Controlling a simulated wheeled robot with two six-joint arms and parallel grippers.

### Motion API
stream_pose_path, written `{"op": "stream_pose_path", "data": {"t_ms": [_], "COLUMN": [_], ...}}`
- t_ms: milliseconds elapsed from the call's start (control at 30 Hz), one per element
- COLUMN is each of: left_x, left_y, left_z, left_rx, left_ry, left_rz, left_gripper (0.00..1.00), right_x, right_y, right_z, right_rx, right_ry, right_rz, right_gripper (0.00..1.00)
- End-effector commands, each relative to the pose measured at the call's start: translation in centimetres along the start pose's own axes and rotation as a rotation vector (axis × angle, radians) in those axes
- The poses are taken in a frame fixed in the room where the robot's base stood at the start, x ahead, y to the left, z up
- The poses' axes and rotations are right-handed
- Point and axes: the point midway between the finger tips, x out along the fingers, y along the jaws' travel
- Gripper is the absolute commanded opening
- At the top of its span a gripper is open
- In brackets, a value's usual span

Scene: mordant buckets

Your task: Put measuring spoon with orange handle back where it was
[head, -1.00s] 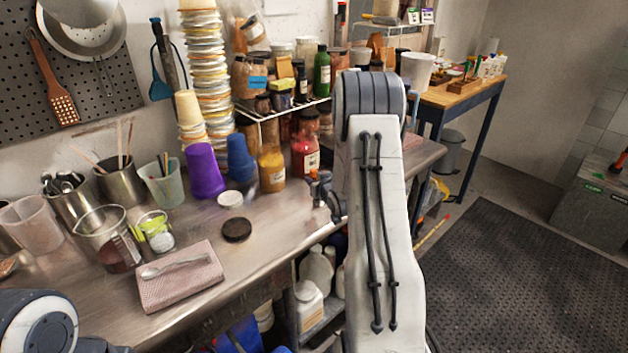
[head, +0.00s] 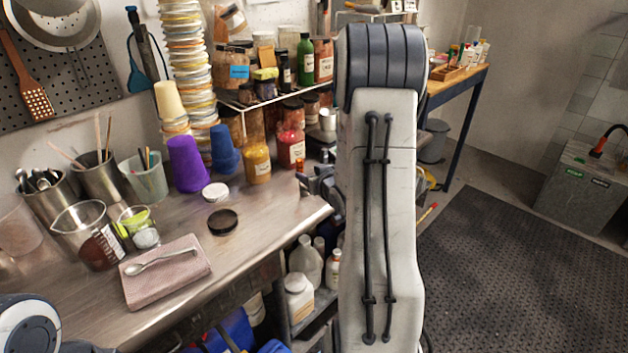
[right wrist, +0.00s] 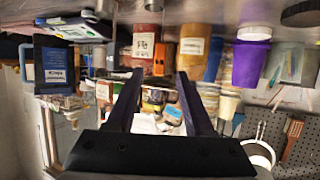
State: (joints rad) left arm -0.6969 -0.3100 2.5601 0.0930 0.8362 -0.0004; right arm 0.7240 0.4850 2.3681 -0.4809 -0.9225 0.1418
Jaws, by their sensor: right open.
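I cannot make out a measuring spoon with an orange handle in either view. A metal spoon (head: 160,262) with no visible orange lies on a folded pink cloth (head: 140,291) on the steel bench. My right gripper (head: 318,186) is at the bench's right end, partly hidden by my own forearm. In the right wrist view, which is upside down, its two fingers (right wrist: 157,80) are apart with nothing between them. They point towards the jars and shelf. My left gripper is out of view.
A red jar (head: 290,148), a yellow jar (head: 257,163), a blue cup (head: 224,150) and a purple cup (head: 187,164) stand at the bench's back. A black lid (head: 222,222) and a white lid (head: 215,191) lie in front. Bare steel shows near the front edge.

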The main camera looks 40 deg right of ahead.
Motion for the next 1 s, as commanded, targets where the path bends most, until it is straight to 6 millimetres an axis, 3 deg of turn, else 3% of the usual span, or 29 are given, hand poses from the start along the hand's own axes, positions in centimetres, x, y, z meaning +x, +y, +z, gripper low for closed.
{"op": "stream_pose_path", "data": {"t_ms": [200, 467, 567, 667, 767, 867, 1000], "left_x": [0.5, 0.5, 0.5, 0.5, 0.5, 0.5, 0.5], "left_y": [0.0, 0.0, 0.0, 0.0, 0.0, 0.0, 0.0], "left_z": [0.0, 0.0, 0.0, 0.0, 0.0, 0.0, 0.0], "left_rx": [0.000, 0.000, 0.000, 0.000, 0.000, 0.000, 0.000], "left_ry": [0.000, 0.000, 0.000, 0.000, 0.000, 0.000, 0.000], "left_rz": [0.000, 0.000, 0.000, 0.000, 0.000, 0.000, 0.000], "left_gripper": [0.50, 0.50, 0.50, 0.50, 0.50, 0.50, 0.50], "right_x": [-2.8, -3.3, -3.1, -3.3, -4.9, -8.2, -15.4], "right_y": [0.1, -0.3, -2.3, -6.9, -13.1, -19.1, -25.8], "right_z": [0.0, 0.0, 0.0, 0.3, 1.2, 2.8, 5.8], "right_rx": [0.001, -0.002, -0.027, -0.082, -0.159, -0.244, -0.375], "right_ry": [0.000, -0.004, -0.041, -0.131, -0.259, -0.399, -0.599], "right_rz": [0.002, -0.003, -0.026, -0.076, -0.144, -0.221, -0.341], "right_gripper": [0.53, 0.53, 0.53, 0.53, 0.53, 0.53, 0.53]}}
